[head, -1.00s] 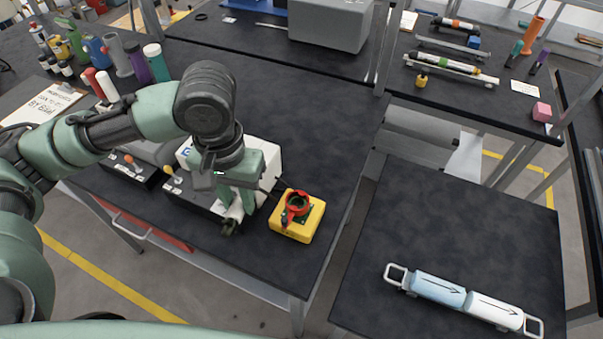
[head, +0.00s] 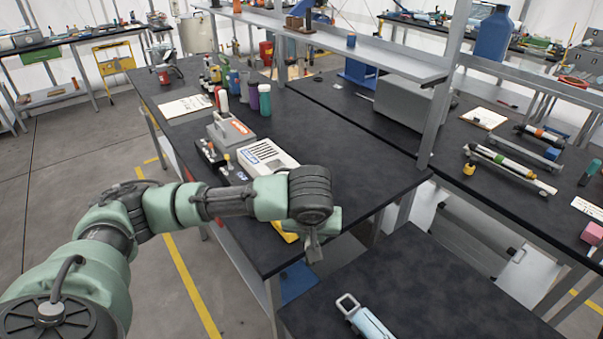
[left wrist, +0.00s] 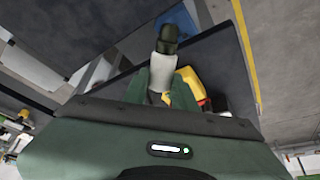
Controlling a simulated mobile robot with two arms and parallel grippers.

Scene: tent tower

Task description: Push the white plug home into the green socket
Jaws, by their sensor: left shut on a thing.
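My left gripper (head: 316,238) is shut on a white plug (left wrist: 162,72) with a dark end, which shows between its green fingers in the left wrist view. In the head view the gripper hangs near the table's right edge, beside the yellow box (head: 284,237), which is mostly hidden behind my arm. The yellow box (left wrist: 188,80) also shows in the left wrist view, beyond the plug and apart from it, with a bit of red near it. The green socket is hidden in both current views. My right gripper is not in view.
A white labelled unit (head: 266,157) and a grey unit (head: 230,130) stand on the dark table behind my arm. A lower black table (head: 390,285) stands at the right, with a blue-white handled cylinder (head: 365,320) at its front. A gap separates it from the main table.

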